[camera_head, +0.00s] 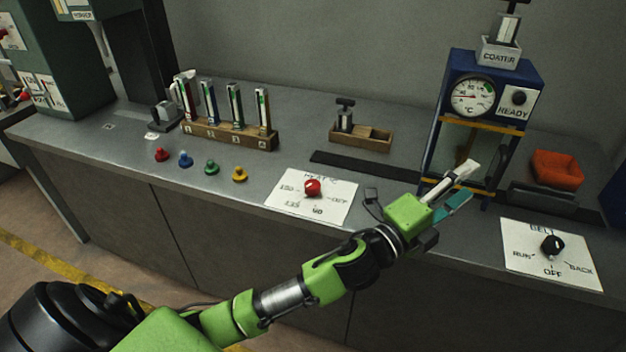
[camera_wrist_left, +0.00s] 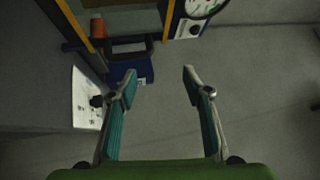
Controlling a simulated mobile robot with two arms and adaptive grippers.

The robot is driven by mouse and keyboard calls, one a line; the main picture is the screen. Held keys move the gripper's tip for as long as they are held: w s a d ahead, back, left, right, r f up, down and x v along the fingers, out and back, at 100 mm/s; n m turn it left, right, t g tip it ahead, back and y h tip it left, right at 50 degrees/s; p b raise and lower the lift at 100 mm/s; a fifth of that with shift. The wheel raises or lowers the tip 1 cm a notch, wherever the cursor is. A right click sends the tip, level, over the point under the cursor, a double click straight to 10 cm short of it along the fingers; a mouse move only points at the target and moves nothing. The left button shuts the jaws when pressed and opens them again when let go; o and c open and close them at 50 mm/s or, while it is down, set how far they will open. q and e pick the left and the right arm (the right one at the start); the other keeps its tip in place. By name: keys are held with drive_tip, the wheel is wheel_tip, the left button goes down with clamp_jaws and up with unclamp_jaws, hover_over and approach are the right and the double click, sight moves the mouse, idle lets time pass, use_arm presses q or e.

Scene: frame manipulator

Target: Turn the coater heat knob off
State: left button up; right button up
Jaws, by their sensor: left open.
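The red heat knob (camera_head: 312,187) sits on a white card (camera_head: 335,205) marked HEAT at the front of the bench. Its pointer direction is too small to tell; OFF is printed on the card's right side. The blue coater (camera_head: 436,150) stands behind and to the right, with a round °C gauge (camera_head: 473,96). My left gripper (camera_head: 464,184) is open and empty, in front of the coater and well right of the heat knob. Its two spread fingers (camera_wrist_left: 160,80) show in the left wrist view with nothing between them. My right gripper is not in view.
A black belt knob (camera_head: 552,246) on another white card (camera_head: 520,263) lies at the right. Several coloured pegs and a wooden rack (camera_head: 228,135) stand at the left. A wooden box (camera_head: 375,137) stands behind the heat card.

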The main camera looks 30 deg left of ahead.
use_arm(q)
drive_tip(key=d+r+m+g+h, duration=0.45)
drive_tip(key=d+m+h, duration=0.25)
drive_tip(key=m, duration=0.5)
drive_tip(key=m+g+y, duration=1.4)
drive_tip(key=m+y, duration=0.2)
drive_tip(key=m, duration=0.4)
hover_over(313, 183)
wheel_tip(313, 183, down, 4)
wheel_tip(313, 183, down, 14)
drive_tip(key=shift+s+p, duration=0.1)
drive_tip(key=shift+p, duration=0.7)
